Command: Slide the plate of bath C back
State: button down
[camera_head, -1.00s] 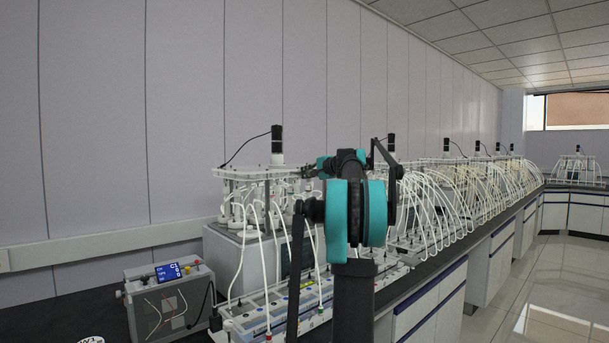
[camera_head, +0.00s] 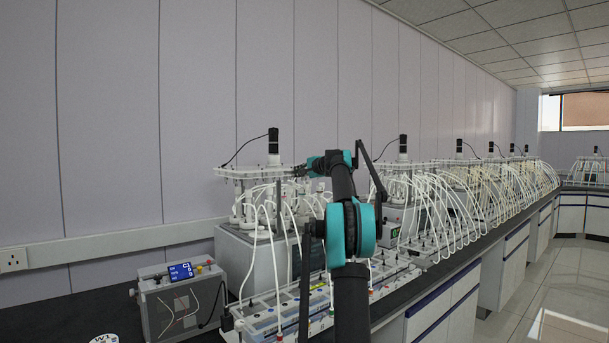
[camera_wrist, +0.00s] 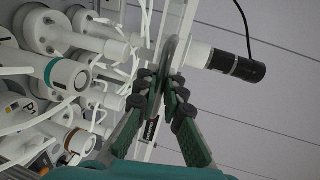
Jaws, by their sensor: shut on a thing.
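The plate of bath C (camera_head: 232,173) is a pale flat sheet on top of the grey bath (camera_head: 238,262), with a black motor (camera_head: 273,141) standing on it. White vessels and tubes hang below the plate. In the wrist view the plate (camera_wrist: 154,28) shows edge-on, with the motor (camera_wrist: 237,66) to its right and capped vessels (camera_wrist: 66,74) to its left. In the head view my gripper (camera_head: 298,171) is small, at the plate's right end.
A control box (camera_head: 178,302) with a blue display stands left of the bath. A long rack (camera_head: 290,312) with tubes lies in front. More baths with curved white tubes (camera_head: 470,195) line the bench to the right. The wall is close behind.

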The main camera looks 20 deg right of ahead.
jog(key=shift+w+a, duration=0.1)
jog(key=shift+w, duration=0.4)
jog(key=c, duration=1.6)
grip_release()
jog(key=shift+s, duration=0.1)
jog(key=v, duration=1.2)
jog(key=shift+a, duration=0.1)
